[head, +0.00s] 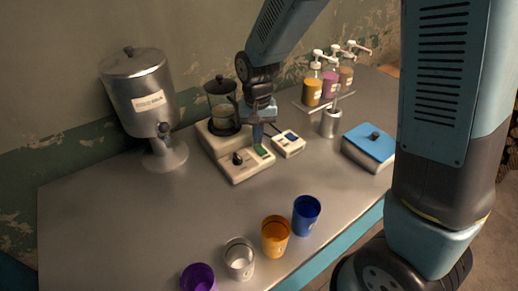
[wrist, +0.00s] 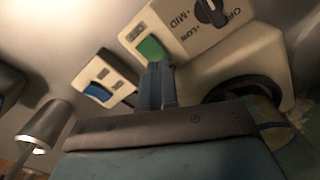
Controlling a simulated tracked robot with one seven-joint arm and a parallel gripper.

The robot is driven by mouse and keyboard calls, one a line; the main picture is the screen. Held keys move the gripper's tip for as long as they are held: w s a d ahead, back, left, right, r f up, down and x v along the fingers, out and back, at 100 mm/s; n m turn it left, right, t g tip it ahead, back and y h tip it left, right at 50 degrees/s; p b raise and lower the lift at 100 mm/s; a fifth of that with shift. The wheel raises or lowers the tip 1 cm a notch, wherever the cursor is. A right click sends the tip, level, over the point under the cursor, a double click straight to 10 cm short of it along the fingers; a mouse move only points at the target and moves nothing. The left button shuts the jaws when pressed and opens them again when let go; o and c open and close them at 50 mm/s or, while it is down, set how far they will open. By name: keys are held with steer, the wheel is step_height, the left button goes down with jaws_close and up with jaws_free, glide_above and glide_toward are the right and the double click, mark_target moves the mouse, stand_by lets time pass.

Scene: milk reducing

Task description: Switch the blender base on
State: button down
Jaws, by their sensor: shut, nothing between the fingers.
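The cream blender base (head: 236,172) stands on the table near the wall, with a black dial (head: 238,158) and a green switch (head: 261,150) on its front panel. In the wrist view the dial (wrist: 211,11) sits beside markings that read OFF, LOW and MID, and the green switch (wrist: 150,48) is lit or bright green. My gripper (head: 257,138) points down over the panel, shut and empty. In the wrist view its closed fingertips (wrist: 156,72) are right at the green switch's near edge; I cannot tell whether they touch it. A jar (head: 222,104) stands on the base's rear part.
A small cream box (head: 288,148) with a blue switch is close at the right. A metal container (head: 331,122), pump bottles (head: 312,88) and a blue-lidded box (head: 369,143) stand farther right. A steel dispenser (head: 140,95) is left. Several cups, including an orange one (head: 275,240), line the front edge.

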steer(key=shift+f, duration=0.9)
stand_by(0.8)
steer(key=shift+r, duration=3.5)
steer(key=s+d+r+t, duration=0.3)
steer(key=s+d+r, duration=0.1)
steer(key=d+r, duration=1)
steer(key=s+d+r+m+t, duration=0.1)
steer(key=s+d+r, duration=0.3)
steer(key=s+d, duration=0.7)
steer(key=shift+d+t, duration=0.3)
steer(key=shift+t, duration=0.5)
